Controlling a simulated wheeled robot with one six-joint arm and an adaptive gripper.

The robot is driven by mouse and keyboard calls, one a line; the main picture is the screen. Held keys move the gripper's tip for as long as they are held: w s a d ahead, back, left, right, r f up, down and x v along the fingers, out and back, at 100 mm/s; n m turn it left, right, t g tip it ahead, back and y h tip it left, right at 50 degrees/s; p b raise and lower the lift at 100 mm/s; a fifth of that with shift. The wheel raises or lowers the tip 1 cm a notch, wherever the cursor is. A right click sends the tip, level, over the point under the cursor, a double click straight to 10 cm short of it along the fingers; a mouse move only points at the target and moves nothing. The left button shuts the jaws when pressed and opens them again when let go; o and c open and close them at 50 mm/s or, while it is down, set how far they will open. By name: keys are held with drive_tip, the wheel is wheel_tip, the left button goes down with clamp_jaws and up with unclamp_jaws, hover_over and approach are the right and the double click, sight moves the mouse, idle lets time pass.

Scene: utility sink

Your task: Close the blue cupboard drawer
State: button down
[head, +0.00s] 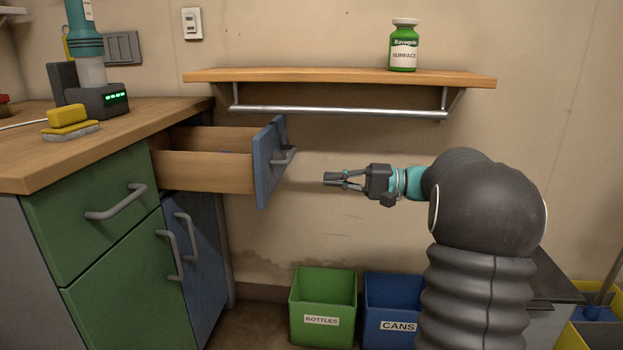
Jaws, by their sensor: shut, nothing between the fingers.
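The blue cupboard drawer (265,170) is pulled far out of the cabinet, with its wooden side (205,172) showing. Its blue front faces right and carries a grey bar handle (283,158). My gripper (329,179) is shut and empty, pointing left. It is to the right of the drawer front, a little lower than the handle, with a visible gap between them. The blue cupboard door (193,250) below the drawer is shut.
A green drawer (95,210) beside it is shut. A wooden shelf (340,77) with a rail (340,112) and a green bottle (404,45) is above. A green bin (323,305) and a blue bin (392,300) stand on the floor below.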

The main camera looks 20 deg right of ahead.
sight(266, 176)
drive_tip(key=b+x, duration=0.1)
drive_tip(key=x, duration=1.2)
drive_tip(key=shift+f, duration=0.1)
